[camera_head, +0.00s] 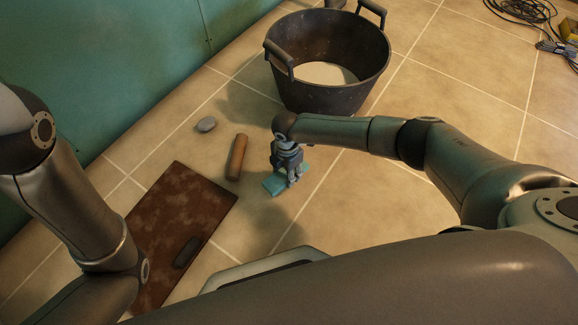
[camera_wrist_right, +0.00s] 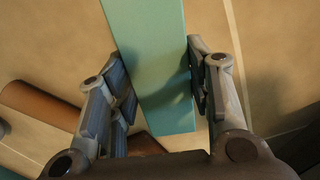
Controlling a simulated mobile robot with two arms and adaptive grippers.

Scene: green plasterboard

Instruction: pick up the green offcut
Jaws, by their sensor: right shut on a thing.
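The green offcut (camera_head: 271,187) is a flat teal-green strip low over the tiled floor in the head view; I cannot tell whether it touches the floor. My right gripper (camera_head: 291,179) comes down on it from above and is shut on it. In the right wrist view the offcut (camera_wrist_right: 152,75) runs between the two fingers of the right gripper (camera_wrist_right: 153,52), with a finger against each long edge. My left arm shows at the left of the head view, but its gripper is out of sight.
A black bucket (camera_head: 292,91) with pale contents stands behind my right gripper. A brown cylinder (camera_head: 237,158) and grey stone-like lump (camera_head: 206,124) lie left of it. A brown board (camera_head: 177,205) bears a dark block (camera_head: 187,252). Cables (camera_head: 522,12) lie far right. Tiles between are clear.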

